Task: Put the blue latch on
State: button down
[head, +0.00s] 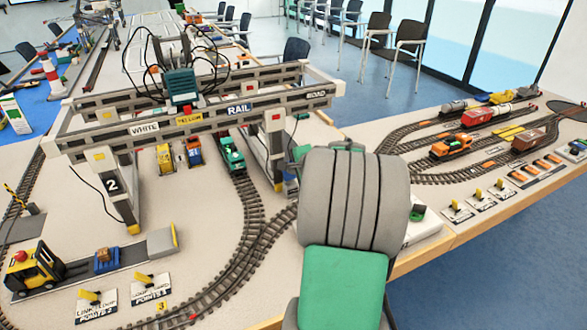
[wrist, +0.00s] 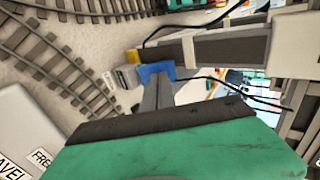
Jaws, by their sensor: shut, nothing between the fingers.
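A blue latch (wrist: 157,71) shows in the wrist view beside the yellow-footed end of a gantry crane leg (wrist: 205,52). My gripper (wrist: 158,84) is shut and empty, with its grey fingertips at the near side of the latch. They look very close to it or touching; I cannot tell which. In the head view my own grey and green arm covers much of the gripper and the place around the right crane leg (head: 270,148). I cannot make out the latch's exact setting.
The gantry crane (head: 237,108) spans the table, with its left leg (head: 112,185) marked 2. Tracks (head: 250,235) curve below it, and a green locomotive (head: 231,153) stands under the beam. A white box (head: 425,222) lies right of my arm. A black cable (wrist: 235,92) hangs near my fingers.

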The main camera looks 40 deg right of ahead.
jog(key=p+v, duration=0.1)
jog(key=v, duration=1.2)
jog(key=shift+s+a+p, duration=0.2)
jog(key=shift+s+p, duration=0.2)
jog(key=shift+r, duration=0.1)
